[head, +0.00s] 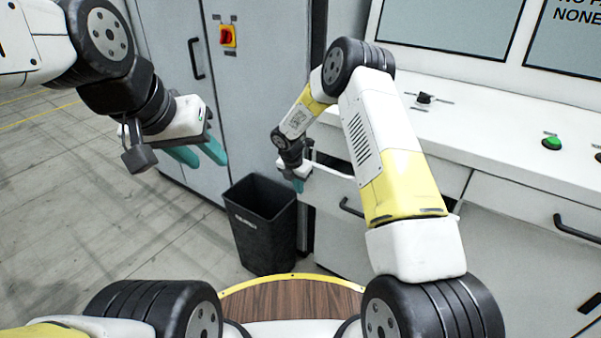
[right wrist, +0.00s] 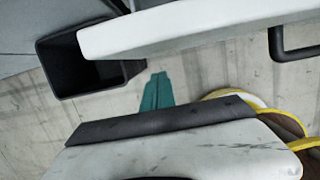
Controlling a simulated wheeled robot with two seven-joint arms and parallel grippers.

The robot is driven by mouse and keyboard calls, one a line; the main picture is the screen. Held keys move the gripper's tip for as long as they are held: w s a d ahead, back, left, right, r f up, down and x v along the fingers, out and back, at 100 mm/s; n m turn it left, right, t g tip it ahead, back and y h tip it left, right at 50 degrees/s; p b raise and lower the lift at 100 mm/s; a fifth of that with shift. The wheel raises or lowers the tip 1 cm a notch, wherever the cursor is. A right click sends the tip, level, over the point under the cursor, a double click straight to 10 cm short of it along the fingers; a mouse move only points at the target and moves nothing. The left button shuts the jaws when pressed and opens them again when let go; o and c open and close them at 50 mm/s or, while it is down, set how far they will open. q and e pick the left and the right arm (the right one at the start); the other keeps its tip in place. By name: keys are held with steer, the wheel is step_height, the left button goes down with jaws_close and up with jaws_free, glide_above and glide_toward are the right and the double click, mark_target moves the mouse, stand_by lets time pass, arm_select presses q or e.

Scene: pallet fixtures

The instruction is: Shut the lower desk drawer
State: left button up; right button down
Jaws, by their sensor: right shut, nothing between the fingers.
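A white desk drawer (head: 326,185) stands pulled out from the desk in the head view, with a dark handle (head: 350,207) on its front. My arm hides part of it, and I cannot tell for sure whether it is the lower one. The right wrist view shows a white drawer edge (right wrist: 190,28) and a dark handle (right wrist: 296,46). My right gripper (head: 298,186) is shut and empty at the drawer's left end; its teal fingers (right wrist: 157,92) show below the edge in the wrist view. Contact is unclear. My left gripper (head: 200,155) is open and empty, raised at the left.
A black bin (head: 262,225) stands on the floor left of the drawer; it also shows in the right wrist view (right wrist: 60,70). A grey cabinet (head: 170,60) stands behind. The desktop (head: 480,125) carries a green button (head: 552,143). The floor at left is clear.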

mark_target(324, 195)
steer(key=s+a+v, duration=0.1)
steer(key=v, duration=0.9)
steer(key=s+d+f+t+h, duration=0.1)
steer(key=s+d, duration=0.5)
steer(key=s, duration=0.1)
steer(key=shift+w+d+f, duration=0.8)
steer(key=shift+w+f, duration=0.25)
steer(key=shift+f, duration=0.55)
steer(key=shift+w+d+f, duration=0.8)
steer(key=shift+w+f, duration=0.25)
steer(key=shift+f, duration=0.5)
steer(key=shift+w+d+f, duration=0.8)
steer(key=shift+w+f, duration=0.25)
steer(key=shift+f, duration=0.55)
